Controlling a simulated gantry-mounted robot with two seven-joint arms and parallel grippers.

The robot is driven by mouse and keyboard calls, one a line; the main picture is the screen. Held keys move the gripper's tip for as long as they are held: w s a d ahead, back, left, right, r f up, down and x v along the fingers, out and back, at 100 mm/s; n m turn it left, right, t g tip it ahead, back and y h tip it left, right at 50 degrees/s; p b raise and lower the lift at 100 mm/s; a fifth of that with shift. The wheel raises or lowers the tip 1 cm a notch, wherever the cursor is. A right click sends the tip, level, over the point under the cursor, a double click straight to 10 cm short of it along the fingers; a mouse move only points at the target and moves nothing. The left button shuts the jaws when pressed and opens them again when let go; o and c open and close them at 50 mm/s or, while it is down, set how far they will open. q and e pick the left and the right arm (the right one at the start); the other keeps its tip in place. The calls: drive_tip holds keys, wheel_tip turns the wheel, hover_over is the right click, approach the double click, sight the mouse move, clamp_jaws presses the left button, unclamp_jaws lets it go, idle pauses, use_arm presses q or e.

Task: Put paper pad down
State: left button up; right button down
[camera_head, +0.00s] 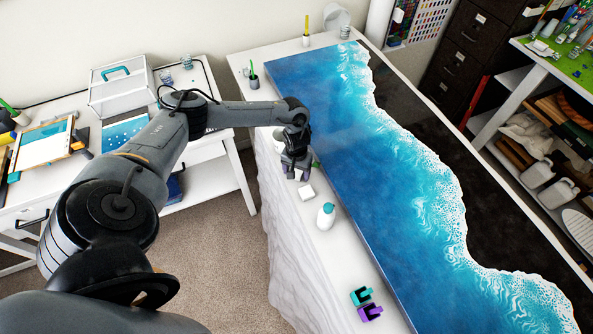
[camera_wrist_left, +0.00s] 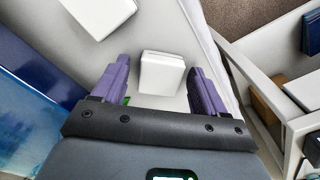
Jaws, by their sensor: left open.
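My left gripper (camera_head: 297,176) is low over the white strip of table beside the blue resin panel. In the left wrist view its two purple fingers (camera_wrist_left: 160,88) are open, with a gap on each side of a small white block that looks like the paper pad (camera_wrist_left: 161,74). In the head view this pad (camera_head: 298,174) is mostly hidden by the fingers. The pad appears to rest on the white surface; exact contact is hard to see. My right gripper is not in view.
A second white block (camera_head: 306,192) lies just in front, also in the left wrist view (camera_wrist_left: 98,14). A white bottle (camera_head: 326,216), teal clamp (camera_head: 361,296) and purple clamp (camera_head: 370,312) are nearer. A white cup (camera_head: 280,142) stands behind. The resin panel (camera_head: 370,180) borders the strip.

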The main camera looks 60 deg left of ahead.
sight(297, 172)
use_arm(q)
wheel_tip(297, 172, up, 12)
drive_tip(key=shift+r+p, duration=0.15)
drive_tip(key=shift+p, duration=0.2)
idle(0.6)
